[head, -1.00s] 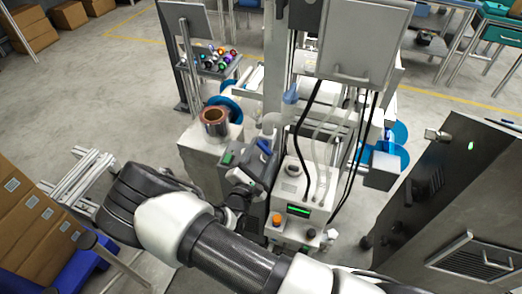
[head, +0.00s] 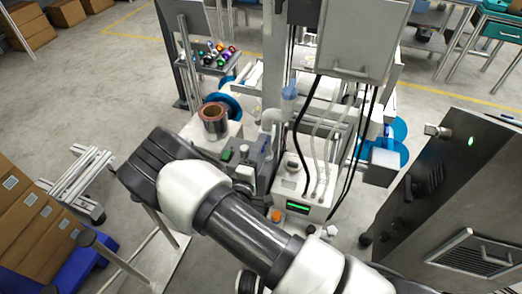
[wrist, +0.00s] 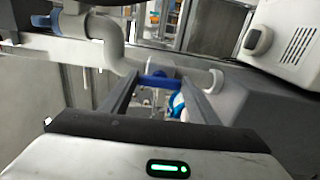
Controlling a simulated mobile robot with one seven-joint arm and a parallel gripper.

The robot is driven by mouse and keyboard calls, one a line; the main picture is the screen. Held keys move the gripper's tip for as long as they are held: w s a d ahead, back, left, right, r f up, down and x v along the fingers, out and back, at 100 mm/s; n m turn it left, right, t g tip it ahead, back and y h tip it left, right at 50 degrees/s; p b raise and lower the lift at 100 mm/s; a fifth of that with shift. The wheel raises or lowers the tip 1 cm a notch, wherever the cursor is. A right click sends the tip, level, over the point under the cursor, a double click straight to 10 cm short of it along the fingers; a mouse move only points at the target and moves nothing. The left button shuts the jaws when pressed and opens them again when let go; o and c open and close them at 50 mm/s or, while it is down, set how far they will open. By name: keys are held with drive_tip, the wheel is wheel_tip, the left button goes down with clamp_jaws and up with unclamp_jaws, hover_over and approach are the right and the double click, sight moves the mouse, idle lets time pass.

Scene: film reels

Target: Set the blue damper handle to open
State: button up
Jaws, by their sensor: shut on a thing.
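The blue damper handle (wrist: 158,81) shows in the wrist view as a short blue bar lying crosswise between my two fingers. My gripper (wrist: 160,88) is shut on it, with one dark finger at each side. A grey duct (wrist: 112,45) with a bend runs just left of and behind the handle. In the head view my arm covers much of the area in front of the machine, and I cannot make out the handle or the fingertips clearly there.
A white control box (head: 305,190) with a green display stands right of my arm, with hoses above it. A copper-coloured reel (head: 213,118) sits on a white stand. A dark cabinet (head: 455,200) is at right. Cardboard boxes (head: 35,215) are at left. Open floor lies behind.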

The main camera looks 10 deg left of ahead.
drive_tip(key=shift+m, duration=0.3)
drive_tip(key=o, duration=1)
drive_tip(key=shift+o, duration=0.2)
drive_tip(key=shift+s, duration=0.15)
drive_tip(key=s+a, duration=0.2)
drive_tip(key=s, duration=1.5)
drive_tip(key=shift+a, duration=0.25)
